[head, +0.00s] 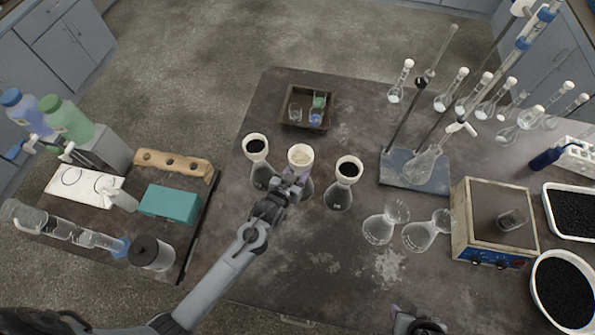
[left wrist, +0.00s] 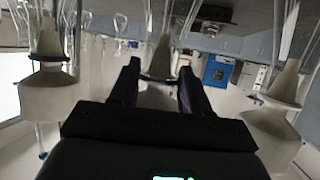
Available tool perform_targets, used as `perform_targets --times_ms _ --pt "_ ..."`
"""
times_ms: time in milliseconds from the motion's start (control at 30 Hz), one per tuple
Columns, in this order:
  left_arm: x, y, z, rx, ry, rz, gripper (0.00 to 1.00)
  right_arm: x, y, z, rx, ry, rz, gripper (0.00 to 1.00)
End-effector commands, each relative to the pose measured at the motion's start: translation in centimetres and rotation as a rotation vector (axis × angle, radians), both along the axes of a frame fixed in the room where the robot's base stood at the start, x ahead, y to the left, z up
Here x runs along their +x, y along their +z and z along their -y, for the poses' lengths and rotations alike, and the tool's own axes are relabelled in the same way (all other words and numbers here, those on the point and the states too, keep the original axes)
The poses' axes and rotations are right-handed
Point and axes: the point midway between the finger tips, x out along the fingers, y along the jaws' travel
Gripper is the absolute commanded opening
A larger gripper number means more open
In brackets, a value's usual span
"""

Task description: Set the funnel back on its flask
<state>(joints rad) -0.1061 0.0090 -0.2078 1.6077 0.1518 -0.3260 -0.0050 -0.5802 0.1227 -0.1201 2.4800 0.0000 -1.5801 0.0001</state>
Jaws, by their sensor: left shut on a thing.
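Three conical flasks with pale funnels stand in a row on the dark bench. The middle funnel (head: 300,155) is pale inside, with no black contents visible. My left gripper (head: 291,181) is shut on it, and its two fingers flank it in the left wrist view (left wrist: 157,92). The middle flask (head: 306,190) is partly hidden behind my gripper, beneath the funnel; I cannot tell whether the funnel is fully seated. The left funnel (head: 255,144) and right funnel (head: 349,169) hold black material. My right gripper (head: 418,322) shows only partly at the bottom edge.
A brown tray (head: 282,112) with small vessels lies behind the flasks. Bench space in front of the flasks is clear.

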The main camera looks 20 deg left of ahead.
Motion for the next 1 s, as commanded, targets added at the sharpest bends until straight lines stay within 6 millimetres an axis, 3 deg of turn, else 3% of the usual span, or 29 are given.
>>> perform_targets --times_ms 367,400,600,1000 --pt "0.03 0.04 0.01 0.0 0.0 0.001 0.12 0.02 0.06 -0.17 0.007 -0.005 0.0 0.43" --pt "0.03 0.04 0.01 0.0 0.0 0.001 0.5 0.01 0.06 -0.17 0.007 -0.005 0.0 0.43" --pt "0.02 0.03 0.0 0.0 0.0 0.001 0.76 0.02 0.06 -0.16 0.007 -0.004 0.0 0.43" --pt "0.0 -0.02 0.0 0.0 0.0 0.0 0.76 0.0 0.03 0.05 -0.002 0.001 0.0 0.43"
